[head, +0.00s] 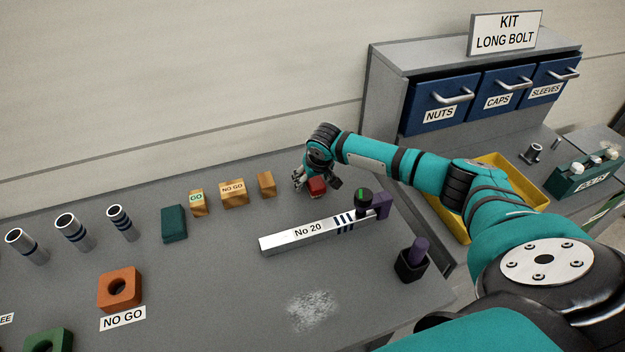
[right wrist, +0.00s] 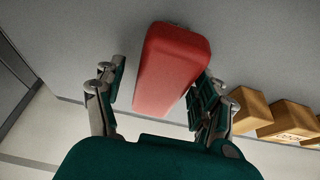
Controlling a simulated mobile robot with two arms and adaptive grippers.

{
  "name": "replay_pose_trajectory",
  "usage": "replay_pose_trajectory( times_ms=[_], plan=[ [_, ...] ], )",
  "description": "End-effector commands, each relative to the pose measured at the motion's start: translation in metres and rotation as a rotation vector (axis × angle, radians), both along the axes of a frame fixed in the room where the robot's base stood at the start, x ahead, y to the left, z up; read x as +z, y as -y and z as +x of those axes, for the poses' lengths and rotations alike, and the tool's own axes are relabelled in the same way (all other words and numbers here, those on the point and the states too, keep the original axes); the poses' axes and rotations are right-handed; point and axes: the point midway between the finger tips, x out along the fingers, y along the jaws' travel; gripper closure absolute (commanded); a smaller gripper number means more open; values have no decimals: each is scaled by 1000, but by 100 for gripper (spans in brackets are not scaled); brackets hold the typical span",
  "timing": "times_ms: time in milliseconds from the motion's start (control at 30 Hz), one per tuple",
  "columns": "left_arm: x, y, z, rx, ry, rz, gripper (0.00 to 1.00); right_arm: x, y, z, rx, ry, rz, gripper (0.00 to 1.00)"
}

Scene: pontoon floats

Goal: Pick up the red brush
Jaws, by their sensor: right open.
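The red brush (head: 317,187) is a small red block on the grey bench in the head view, partly covered by my right gripper (head: 315,182). In the right wrist view the red brush (right wrist: 172,68) lies between the two fingers of my right gripper (right wrist: 160,95). The fingers are open, with a gap on the left side and the right finger close to the brush. Whether that finger touches it I cannot tell. Its bristles cannot be made out. My left gripper does not show.
A steel bar marked No 20 (head: 310,231) lies just in front of the brush. Wooden blocks (head: 233,194) stand to the left. A dark cup with a purple handle (head: 411,262) stands at the front right. A drawer unit (head: 390,90) is behind my right arm.

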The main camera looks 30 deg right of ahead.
Motion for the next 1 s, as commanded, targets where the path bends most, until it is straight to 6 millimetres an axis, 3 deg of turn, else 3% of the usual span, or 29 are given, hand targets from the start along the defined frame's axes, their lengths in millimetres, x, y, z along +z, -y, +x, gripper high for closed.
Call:
replay_pose_trajectory(
  times_ms=[467,933,1000],
  plan=[
    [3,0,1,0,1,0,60,-3,0,0,0,1,1,29],
    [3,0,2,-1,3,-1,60,-4,1,-1,-1,-3,-2,88],
    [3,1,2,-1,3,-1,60,-4,1,-1,-1,-3,-2,91]
  ],
)
